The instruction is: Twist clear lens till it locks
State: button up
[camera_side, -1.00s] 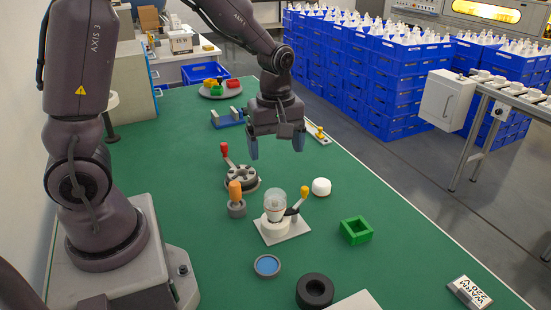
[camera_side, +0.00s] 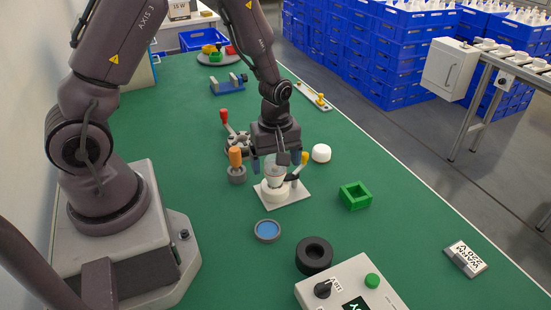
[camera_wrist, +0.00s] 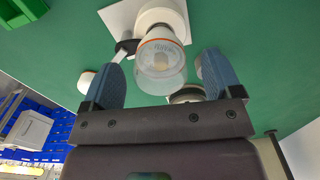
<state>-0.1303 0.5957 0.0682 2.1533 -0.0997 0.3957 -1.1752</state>
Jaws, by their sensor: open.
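The clear lens (camera_side: 274,172) is a translucent cup shape standing upright on a round white base (camera_side: 276,190), fixed on a pale square plate (camera_side: 297,194). In the wrist view the clear lens (camera_wrist: 160,68) shows an orange ring where it meets the white base (camera_wrist: 160,14). My gripper (camera_side: 280,162) is open above the fixture, its blue fingers on either side of the lens. In the wrist view my gripper (camera_wrist: 163,75) shows a gap between each finger and the lens.
A white puck (camera_side: 321,153), green square frame (camera_side: 356,196), blue-centred disc (camera_side: 267,231), black ring (camera_side: 314,255) and control box (camera_side: 340,285) lie around.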

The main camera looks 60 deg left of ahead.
jog(key=c, duration=1)
jog(key=m, duration=0.3)
jog(key=shift+m, duration=0.6)
jog(key=o, duration=0.5)
jog(key=shift+m, duration=0.4)
jog(key=o, duration=0.5)
